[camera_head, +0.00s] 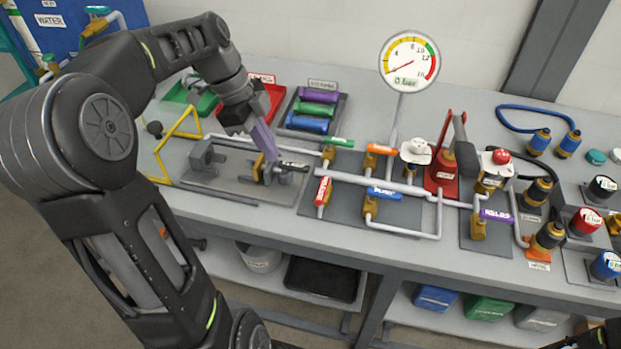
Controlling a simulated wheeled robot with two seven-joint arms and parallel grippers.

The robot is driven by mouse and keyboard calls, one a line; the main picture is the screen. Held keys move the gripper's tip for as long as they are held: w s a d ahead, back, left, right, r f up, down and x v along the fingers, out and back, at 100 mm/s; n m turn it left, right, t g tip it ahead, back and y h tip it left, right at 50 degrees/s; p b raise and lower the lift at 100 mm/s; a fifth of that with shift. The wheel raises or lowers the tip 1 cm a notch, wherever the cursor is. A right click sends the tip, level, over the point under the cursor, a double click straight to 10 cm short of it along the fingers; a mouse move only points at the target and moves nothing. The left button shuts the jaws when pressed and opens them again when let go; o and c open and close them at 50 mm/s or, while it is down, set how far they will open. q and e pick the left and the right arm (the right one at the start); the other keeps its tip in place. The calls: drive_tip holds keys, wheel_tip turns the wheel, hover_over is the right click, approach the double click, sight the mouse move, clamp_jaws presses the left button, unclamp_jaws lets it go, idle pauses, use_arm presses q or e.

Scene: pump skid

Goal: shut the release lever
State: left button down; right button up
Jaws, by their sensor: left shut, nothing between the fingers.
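The release lever (496,215) is a purple handle with white lettering on a brass valve (478,230), right of the middle of the bench. The handle points to the right in the picture. I cannot tell from it whether the valve is open or shut. My left gripper (271,155) is shut and empty. It points down over the metal plate on the left part of the bench, beside a brass fitting (258,166), far left of the release lever. I cannot tell whether it touches the fitting. My right gripper does not show.
Red (323,191), orange (379,149), blue (384,193) and green valve handles stand on pipes between my left gripper and the release lever. A red hand pump (441,170) stands behind the lever. A gauge (409,62) rises at the back. Hoses and couplings crowd the right.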

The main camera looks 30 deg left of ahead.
sight(322, 193)
use_arm(q)
drive_tip(key=p+x, duration=0.1)
drive_tip(key=x, duration=0.9)
drive_tip(key=shift+p, duration=0.4)
drive_tip(key=d, duration=0.1)
drive_tip(key=w+d+p, duration=0.1)
drive_tip(key=shift+d+r, duration=0.1)
drive_tip(key=shift+d, duration=0.15)
drive_tip(key=shift+w+d, duration=0.25)
drive_tip(key=shift+d, duration=0.4)
